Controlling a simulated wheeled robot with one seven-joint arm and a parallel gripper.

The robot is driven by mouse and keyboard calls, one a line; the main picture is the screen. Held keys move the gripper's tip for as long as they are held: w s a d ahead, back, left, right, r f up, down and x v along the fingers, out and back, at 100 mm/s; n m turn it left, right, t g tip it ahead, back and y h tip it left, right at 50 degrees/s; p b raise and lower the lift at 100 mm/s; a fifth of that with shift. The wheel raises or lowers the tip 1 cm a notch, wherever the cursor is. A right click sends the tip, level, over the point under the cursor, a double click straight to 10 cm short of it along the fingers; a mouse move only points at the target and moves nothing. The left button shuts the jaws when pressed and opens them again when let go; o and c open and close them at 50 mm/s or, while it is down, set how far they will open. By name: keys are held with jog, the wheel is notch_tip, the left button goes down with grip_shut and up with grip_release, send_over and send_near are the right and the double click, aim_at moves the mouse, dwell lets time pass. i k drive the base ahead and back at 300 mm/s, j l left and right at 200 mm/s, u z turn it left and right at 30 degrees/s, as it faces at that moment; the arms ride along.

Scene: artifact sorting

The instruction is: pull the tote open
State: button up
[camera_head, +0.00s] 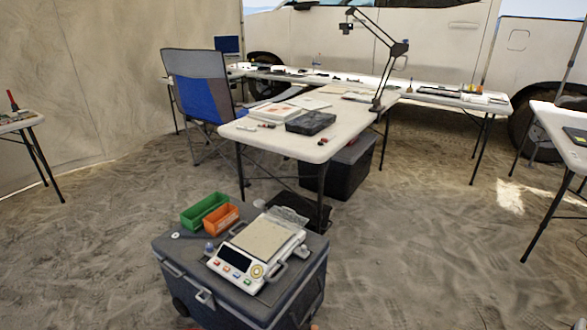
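A dark, box-shaped container (345,165), which looks like the tote, sits on the sand under the right side of the middle white table. The table top and a leg cover part of it, and I cannot tell whether its lid is open or shut. A closed grey cooler-like box (190,272) with a latch and a wheel stands closer, at the bottom centre.
A scale (235,258), a green bin (205,212) and an orange bin (221,219) sit on the grey box. The white table (285,143) holds a black case (311,123). A folding chair (197,90) stands behind left. Open sand lies at both sides.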

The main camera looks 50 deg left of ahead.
aim_at(341, 180)
jog(key=u, duration=1.45)
jog(key=i+l, duration=0.2)
jog(key=i, duration=1.7)
jog(key=i+l+z, duration=0.15)
jog(key=i, duration=1.75)
